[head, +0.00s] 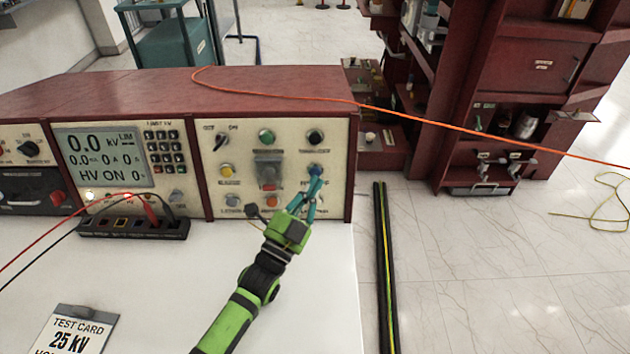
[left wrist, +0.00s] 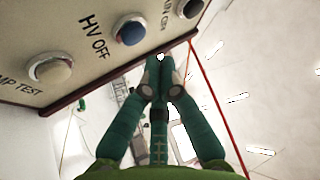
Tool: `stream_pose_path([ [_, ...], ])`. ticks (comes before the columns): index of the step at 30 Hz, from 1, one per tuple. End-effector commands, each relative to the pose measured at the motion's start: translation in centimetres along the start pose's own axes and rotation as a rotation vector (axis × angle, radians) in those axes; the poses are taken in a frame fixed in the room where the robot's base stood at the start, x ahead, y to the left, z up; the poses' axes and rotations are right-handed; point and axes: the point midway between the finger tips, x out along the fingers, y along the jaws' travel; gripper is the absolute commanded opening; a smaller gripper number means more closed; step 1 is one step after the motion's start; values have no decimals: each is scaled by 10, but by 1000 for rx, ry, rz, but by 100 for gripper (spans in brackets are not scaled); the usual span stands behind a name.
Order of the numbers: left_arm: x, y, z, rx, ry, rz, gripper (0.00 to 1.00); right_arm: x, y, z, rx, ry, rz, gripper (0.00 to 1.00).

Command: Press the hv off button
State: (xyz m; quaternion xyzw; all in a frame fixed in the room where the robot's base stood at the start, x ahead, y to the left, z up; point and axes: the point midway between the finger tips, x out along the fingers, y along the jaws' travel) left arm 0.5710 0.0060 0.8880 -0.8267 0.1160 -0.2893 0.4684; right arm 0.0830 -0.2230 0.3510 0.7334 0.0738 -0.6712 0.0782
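The HV off button is a blue round button (head: 315,168) at the right side of the control panel (head: 230,150). In the left wrist view, the blue button (left wrist: 131,31) has the label "HV OFF" beside it. My left gripper (head: 316,178) is at the panel front, overlapping the area just below the blue button. In the left wrist view, its fingers (left wrist: 160,62) are together and hold nothing; the tips are right of and below the button in the picture. Whether they touch the panel cannot be told. The display (head: 97,154) reads "HV ON". My right gripper is not in view.
A pale button (left wrist: 50,68) labelled "LAMP TEST" and a dark button (left wrist: 190,8) flank the blue one. A black terminal strip (head: 133,228) with red leads and a test card (head: 72,333) are on the white tabletop (head: 150,290). An orange cable (head: 440,126) runs across.

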Motion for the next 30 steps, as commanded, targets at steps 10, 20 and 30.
stream_pose_path([
  [10,8,3,7,-1,-1,0,0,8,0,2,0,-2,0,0],
  [20,8,2,7,-1,-1,0,0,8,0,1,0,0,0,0],
  [30,8,2,7,-1,-1,0,0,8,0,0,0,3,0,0],
])
